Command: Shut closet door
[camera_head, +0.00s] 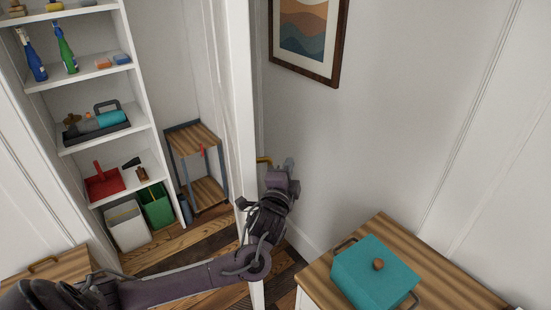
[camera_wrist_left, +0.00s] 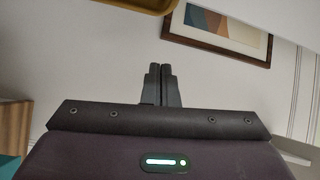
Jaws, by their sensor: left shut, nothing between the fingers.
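The white closet door (camera_head: 241,90) stands open and shows almost edge-on in the head view, to the right of the closet opening. A yellow handle (camera_head: 264,160) sticks out from its right side; a yellow piece that looks like this handle (camera_wrist_left: 150,4) shows at the top of the left wrist view. My left gripper (camera_head: 289,165) is on the right side of the door, close to the handle but not around it. Its fingers (camera_wrist_left: 160,80) are together and empty. I cannot tell whether it touches the door. My right gripper is out of view.
The closet holds a white shelf (camera_head: 140,95) with bottles and tools, bins (camera_head: 156,207) and a small wooden rack (camera_head: 196,140). A teal pot (camera_head: 372,272) sits on a wooden-topped cabinet (camera_head: 445,275) at right. A framed picture (camera_head: 307,38) hangs on the wall.

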